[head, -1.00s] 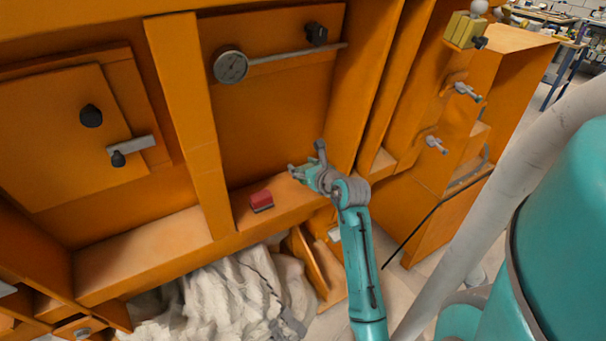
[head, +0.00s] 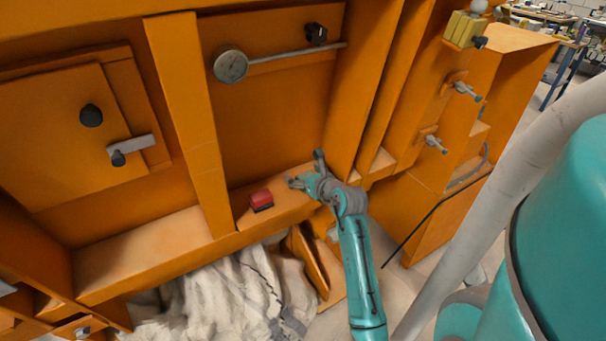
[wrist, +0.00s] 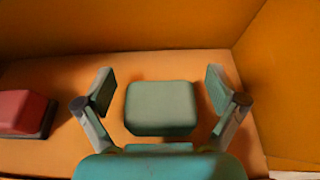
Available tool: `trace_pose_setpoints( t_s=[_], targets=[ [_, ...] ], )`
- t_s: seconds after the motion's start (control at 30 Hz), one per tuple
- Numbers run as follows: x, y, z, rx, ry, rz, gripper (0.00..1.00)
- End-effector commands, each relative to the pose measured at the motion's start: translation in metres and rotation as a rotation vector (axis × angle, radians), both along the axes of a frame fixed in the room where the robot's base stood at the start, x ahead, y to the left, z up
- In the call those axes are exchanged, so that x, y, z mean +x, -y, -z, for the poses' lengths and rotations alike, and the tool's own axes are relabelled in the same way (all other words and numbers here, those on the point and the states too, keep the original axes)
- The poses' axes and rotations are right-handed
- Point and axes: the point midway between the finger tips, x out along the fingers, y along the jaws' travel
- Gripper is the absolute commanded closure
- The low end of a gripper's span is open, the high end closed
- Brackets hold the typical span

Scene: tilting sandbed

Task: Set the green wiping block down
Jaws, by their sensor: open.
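The green wiping block (wrist: 160,108) sits between the two fingers of my gripper (wrist: 160,92) in the wrist view. The fingers are spread, with a gap showing on each side of the block. The block appears to rest on the orange ledge (wrist: 75,73). In the head view my gripper (head: 303,171) is low at the right part of the ledge (head: 235,206). There the block is hard to tell apart from the similarly coloured gripper.
A red block with a dark base (head: 261,200) lies on the ledge left of my gripper and also shows in the wrist view (wrist: 22,112). An orange wall rises behind. A dial gauge (head: 230,66) hangs above. Crumpled white cloth (head: 215,300) lies below the ledge.

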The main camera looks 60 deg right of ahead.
Motion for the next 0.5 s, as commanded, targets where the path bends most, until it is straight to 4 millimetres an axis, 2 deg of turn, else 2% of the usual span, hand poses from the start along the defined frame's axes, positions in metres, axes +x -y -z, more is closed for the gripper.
trace_pose_setpoints(
  t_s=[0.17,0.5],
  targets=[
    [-0.004,-0.002,-0.004,-0.001,0.001,0.001,0.05],
    [-0.054,-0.033,-0.023,-0.001,0.0,0.003,0.05]
  ],
)
